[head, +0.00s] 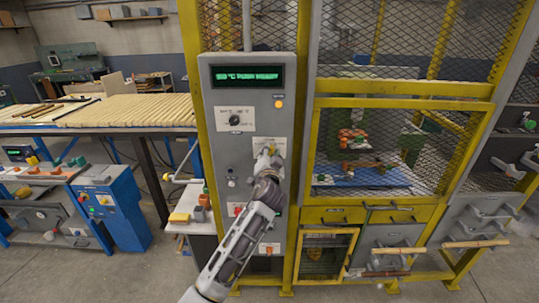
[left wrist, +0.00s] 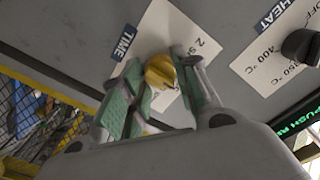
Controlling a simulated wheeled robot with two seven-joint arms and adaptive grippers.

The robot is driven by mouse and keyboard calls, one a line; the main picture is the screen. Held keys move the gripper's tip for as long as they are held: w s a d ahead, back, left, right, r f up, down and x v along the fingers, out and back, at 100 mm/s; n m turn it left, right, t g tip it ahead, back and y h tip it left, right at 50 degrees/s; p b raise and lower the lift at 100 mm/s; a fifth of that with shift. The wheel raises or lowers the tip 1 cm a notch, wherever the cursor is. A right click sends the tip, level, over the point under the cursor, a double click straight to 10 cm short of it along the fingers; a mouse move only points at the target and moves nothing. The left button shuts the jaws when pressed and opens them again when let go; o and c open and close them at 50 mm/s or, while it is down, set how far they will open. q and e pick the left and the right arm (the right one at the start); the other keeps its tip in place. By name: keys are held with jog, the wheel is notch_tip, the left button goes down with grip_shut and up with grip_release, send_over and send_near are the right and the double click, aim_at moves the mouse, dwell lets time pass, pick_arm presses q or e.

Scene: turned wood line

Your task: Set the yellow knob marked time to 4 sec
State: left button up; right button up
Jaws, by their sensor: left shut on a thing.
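The yellow time knob (left wrist: 160,72) sits on a white label plate marked TIME (left wrist: 125,43) in the left wrist view. Part of a scale with a "2" shows beside it; the other marks are hidden, and I cannot tell where the knob points. My left gripper (left wrist: 165,88) has its green-padded fingers on both sides of the knob and is shut on it. In the head view my left gripper (head: 268,156) reaches the grey control panel (head: 222,165) and covers most of the knob. My right gripper is not in view.
The black heat knob (head: 234,120) is above the time plate, and it also shows in the left wrist view (left wrist: 301,46). A green-lit display (head: 247,77) and an orange lamp (head: 279,104) are higher. A yellow-framed mesh cage (head: 318,150) stands to the right.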

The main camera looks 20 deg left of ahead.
pick_arm(q)
jog(key=o, duration=1)
jog(key=shift+o, duration=0.2)
jog(key=shift+s, duration=0.15)
jog(key=v, duration=1.1)
jog(key=shift+s+d, duration=0.2)
jog(key=shift+s, duration=0.15)
